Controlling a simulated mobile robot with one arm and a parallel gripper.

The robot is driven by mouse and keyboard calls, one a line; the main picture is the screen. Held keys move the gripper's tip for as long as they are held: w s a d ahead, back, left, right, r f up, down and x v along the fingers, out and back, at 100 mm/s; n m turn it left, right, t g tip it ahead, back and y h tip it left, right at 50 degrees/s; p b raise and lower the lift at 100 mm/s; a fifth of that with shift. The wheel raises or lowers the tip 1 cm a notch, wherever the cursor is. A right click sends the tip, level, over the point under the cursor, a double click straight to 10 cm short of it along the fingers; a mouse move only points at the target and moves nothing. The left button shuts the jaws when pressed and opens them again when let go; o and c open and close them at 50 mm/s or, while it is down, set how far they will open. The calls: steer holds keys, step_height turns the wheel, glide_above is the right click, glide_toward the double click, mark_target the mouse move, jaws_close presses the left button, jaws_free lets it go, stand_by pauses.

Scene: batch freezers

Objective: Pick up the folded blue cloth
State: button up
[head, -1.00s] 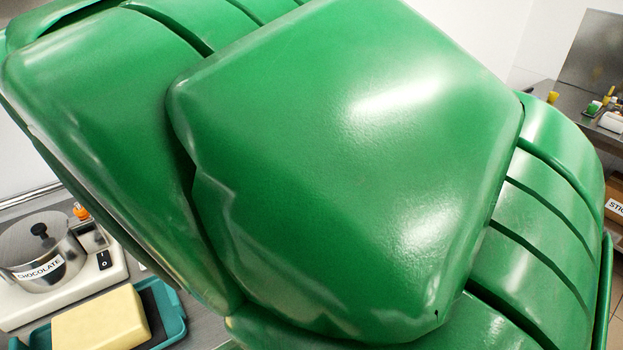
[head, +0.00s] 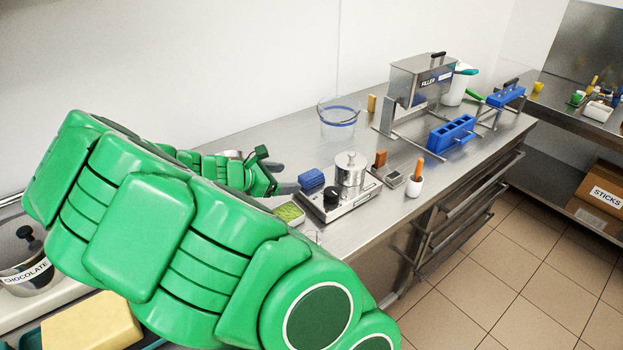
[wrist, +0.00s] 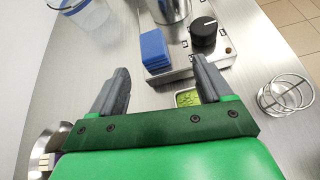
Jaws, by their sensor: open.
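The folded blue cloth (head: 312,180) is a small layered block at the left end of a metal appliance (head: 341,202) with a black knob and a steel pot. I cannot tell whether it lies on the appliance's edge or on the counter beside it. In the wrist view the cloth (wrist: 155,50) shows ahead, between the directions of the two fingertips. My gripper (head: 287,178) is open and empty, just left of the cloth in the head view. In the wrist view both grey fingers of my gripper (wrist: 160,67) are spread apart, with the cloth beyond them.
The steel pot (head: 350,168) stands close right of the cloth. A green-filled tray (head: 290,212) is near the gripper, and a wire holder (wrist: 285,93) is at right. A clear container (head: 338,112) stands behind. Blue moulds (head: 452,133) and a filler (head: 420,78) are farther right.

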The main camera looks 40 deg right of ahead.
mark_target(307, 176)
steer(key=d+f+n, duration=0.1)
steer(key=w+d+f, duration=0.1)
steer(key=d, duration=0.1)
steer(key=shift+w+n+h, duration=0.1)
steer(key=shift+n+h, duration=0.3)
steer(key=shift+x, duration=3.8)
steer(key=shift+w+f, duration=0.15)
steer(key=shift+w, duration=0.05)
steer(key=shift+c, duration=0.4)
steer(key=c, duration=1)
